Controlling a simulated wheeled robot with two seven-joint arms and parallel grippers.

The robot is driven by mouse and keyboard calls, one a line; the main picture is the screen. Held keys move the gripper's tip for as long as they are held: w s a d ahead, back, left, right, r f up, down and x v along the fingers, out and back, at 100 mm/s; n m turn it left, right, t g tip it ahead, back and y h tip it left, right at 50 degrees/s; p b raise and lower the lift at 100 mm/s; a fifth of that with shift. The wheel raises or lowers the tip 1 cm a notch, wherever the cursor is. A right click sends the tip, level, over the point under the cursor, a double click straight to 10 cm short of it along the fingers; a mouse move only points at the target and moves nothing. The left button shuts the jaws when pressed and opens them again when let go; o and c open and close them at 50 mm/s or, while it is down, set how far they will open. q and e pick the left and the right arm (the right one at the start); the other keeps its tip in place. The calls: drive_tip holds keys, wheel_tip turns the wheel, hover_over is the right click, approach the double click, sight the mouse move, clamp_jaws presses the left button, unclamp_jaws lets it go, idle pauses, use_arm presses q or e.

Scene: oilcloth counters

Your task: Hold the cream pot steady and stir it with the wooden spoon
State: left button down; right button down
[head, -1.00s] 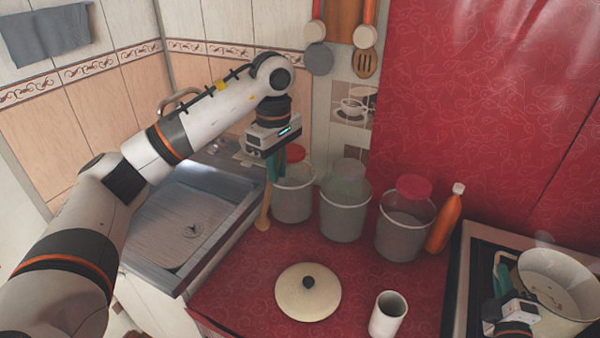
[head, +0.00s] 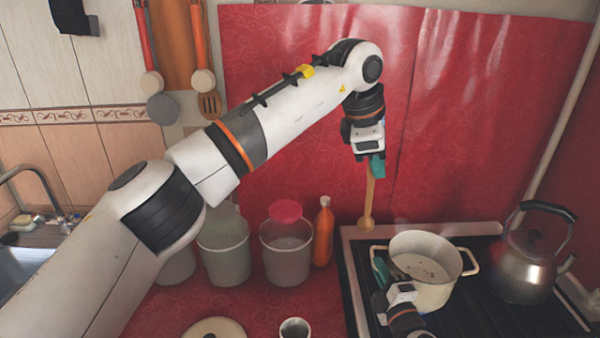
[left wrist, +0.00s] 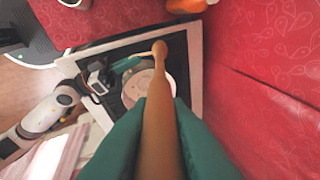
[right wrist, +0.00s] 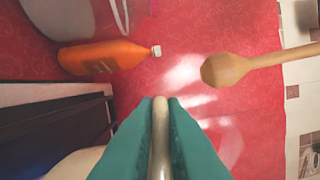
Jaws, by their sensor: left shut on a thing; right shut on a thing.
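The cream pot (head: 428,290) stands on the stove, with small dark bits in pale contents. My right gripper (head: 381,268) is shut on its left handle; the handle (right wrist: 160,140) shows between the green fingers in the right wrist view. My left gripper (head: 373,168) is shut on the wooden spoon (head: 369,203) and holds it head down, above and left of the pot. The spoon head is in the air, apart from the pot. The spoon (left wrist: 157,115) runs between the fingers in the left wrist view, and its head (right wrist: 222,70) shows in the right wrist view.
A steel kettle (head: 527,265) stands right of the pot. An orange bottle (head: 323,235) and grey buckets (head: 287,262) stand left of the stove. A lid (head: 214,329) and a cup (head: 294,329) are at the front. The red wall is close behind the spoon.

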use_arm(q)
drive_tip(key=s+d+r+h, duration=0.15)
drive_tip(key=s+d, duration=0.35)
drive_tip(key=d, duration=0.7)
drive_tip(key=shift+s+a+f, duration=1.1)
drive_tip(key=shift+s+f, duration=0.95)
drive_tip(key=w+d+f, duration=0.2)
drive_tip(key=w+f, duration=0.2)
drive_tip(key=f, duration=0.7)
drive_tip(key=shift+d+t, duration=0.15)
drive_tip(key=shift+t, duration=0.25)
drive_tip(key=shift+w, duration=0.1)
